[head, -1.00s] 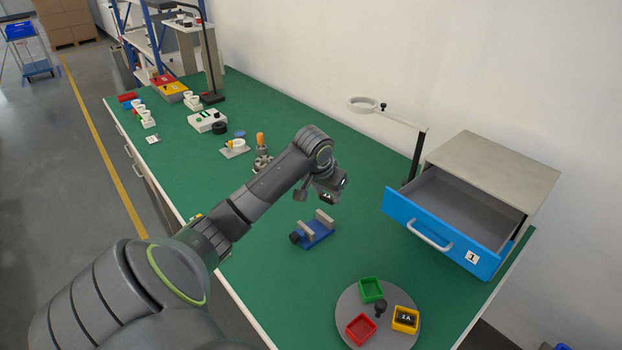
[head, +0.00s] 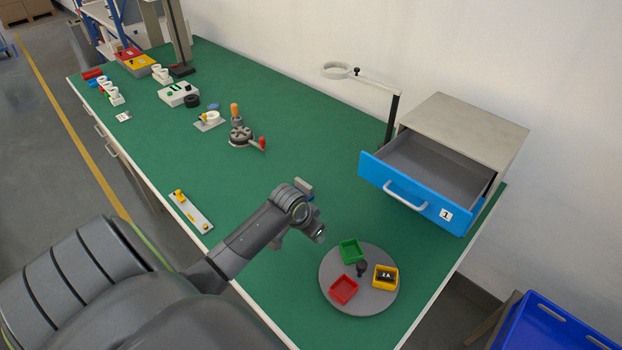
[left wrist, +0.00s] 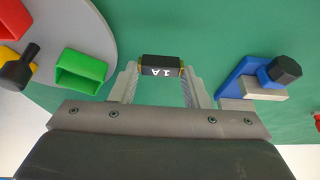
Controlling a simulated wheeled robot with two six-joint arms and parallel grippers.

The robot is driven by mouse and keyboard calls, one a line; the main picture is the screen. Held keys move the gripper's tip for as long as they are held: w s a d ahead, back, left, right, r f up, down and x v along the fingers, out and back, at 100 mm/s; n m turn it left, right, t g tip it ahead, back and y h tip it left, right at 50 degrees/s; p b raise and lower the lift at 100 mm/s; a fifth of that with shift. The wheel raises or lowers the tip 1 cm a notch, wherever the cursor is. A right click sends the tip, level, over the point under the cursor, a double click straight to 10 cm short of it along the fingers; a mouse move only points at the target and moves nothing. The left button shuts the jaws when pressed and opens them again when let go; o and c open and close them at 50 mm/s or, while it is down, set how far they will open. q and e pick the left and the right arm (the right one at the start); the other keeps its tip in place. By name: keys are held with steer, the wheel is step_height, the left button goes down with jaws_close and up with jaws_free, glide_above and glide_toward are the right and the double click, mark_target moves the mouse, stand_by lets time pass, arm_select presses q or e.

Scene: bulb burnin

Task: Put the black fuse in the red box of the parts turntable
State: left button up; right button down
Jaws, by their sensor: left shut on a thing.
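My left gripper (left wrist: 160,85) is shut on a black fuse (left wrist: 161,71) with white "1A" lettering and gold-coloured ends. In the head view my left gripper (head: 300,238) is just left of the grey parts turntable (head: 375,303), and the fuse cannot be made out there. The turntable carries a red box (head: 344,289) at the front, a green box (head: 350,251) at the back and a yellow box (head: 385,277) at the right. The red box looks empty; the yellow one holds a black lettered piece. The red box also shows at the left wrist view's corner (left wrist: 12,18). My right gripper is not in view.
A black knob (head: 361,268) stands up at the turntable's middle. A blue fixture with a black knob (left wrist: 285,70) is near my gripper, mostly hidden by my arm in the head view. An open blue-fronted drawer (head: 415,195) and a magnifier stand (head: 392,120) are behind.

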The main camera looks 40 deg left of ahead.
arm_select(q)
steer(key=shift+f, duration=1.75)
steer(key=shift+f, duration=0.15)
steer(key=o, duration=0.9)
steer(key=shift+o, duration=0.2)
